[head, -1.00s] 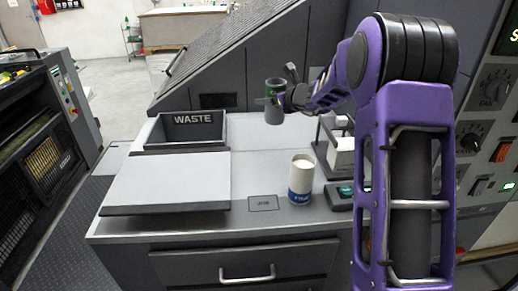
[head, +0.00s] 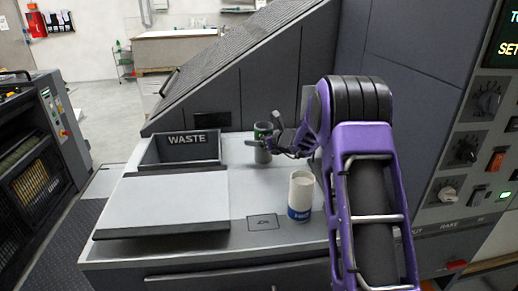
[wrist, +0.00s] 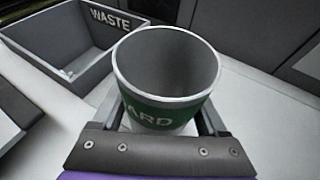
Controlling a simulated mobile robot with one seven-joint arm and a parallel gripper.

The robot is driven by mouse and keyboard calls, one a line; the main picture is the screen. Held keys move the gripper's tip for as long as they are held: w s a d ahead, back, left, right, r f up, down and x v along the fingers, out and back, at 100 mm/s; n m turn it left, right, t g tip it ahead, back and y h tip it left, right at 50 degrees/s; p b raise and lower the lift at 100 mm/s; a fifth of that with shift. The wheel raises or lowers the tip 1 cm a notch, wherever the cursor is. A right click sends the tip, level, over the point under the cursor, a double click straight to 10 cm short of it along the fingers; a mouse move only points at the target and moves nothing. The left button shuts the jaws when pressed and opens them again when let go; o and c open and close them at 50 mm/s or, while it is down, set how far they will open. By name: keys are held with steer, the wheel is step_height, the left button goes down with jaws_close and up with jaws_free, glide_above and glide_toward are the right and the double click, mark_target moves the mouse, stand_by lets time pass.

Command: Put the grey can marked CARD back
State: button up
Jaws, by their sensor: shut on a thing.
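The grey can (head: 262,153) has a green band and stands upright between the fingers of my gripper (head: 266,143), which is shut on it. In the wrist view the can (wrist: 165,65) is open at the top and looks empty; the letters "ARD" show on its band. It is over the back part of the light counter (head: 240,185), right of the waste bin. I cannot tell whether its base touches the counter.
The grey bin marked WASTE (head: 180,163) is left of the can, with a flat pale panel (head: 165,203) in front. A white can with a blue band (head: 300,195) stands nearer, beside a marked square (head: 263,222). A sloped dark housing (head: 240,75) rises behind.

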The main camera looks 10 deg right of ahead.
steer(key=shift+f, duration=1.2)
steer(key=shift+f+b, duration=0.2)
steer(key=shift+b, duration=0.15)
steer(key=o, duration=1.4)
steer(key=shift+r, duration=0.1)
steer(key=shift+r+p, duration=0.15)
steer(key=shift+p, duration=0.15)
steer(key=v, duration=1.2)
